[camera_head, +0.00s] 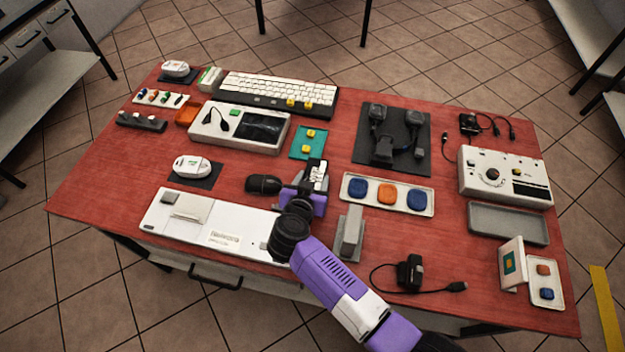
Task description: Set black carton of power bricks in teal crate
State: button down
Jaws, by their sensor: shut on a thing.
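My gripper (316,180) is over the middle of the table, with its purple wrist behind it. It is shut on a small black-and-white item (320,174), partly hidden by the fingers; I cannot tell what it is. Black power bricks (383,150) with plugs lie on a flat black mat (414,118) to the right of and beyond my gripper. I see no black carton with walls. The only teal thing I make out is a small flat mat or tray (298,149) with two yellow cubes, just beyond my gripper; I cannot make out a teal crate.
A beige tray (350,201) with coloured pads and a grey block (350,232) stand close on the right. A white console (215,224) lies at left front. A keyboard (277,92) and a white device (208,123) are at the back. An empty grey tray (508,224) lies right.

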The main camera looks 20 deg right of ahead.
jog(key=c, duration=0.6)
grip_release()
jog(key=shift+f, duration=0.1)
jog(key=shift+r, duration=0.2)
jog(key=v, duration=1.2)
jog(key=shift+f+p, duration=0.1)
jog(key=shift+p, duration=0.3)
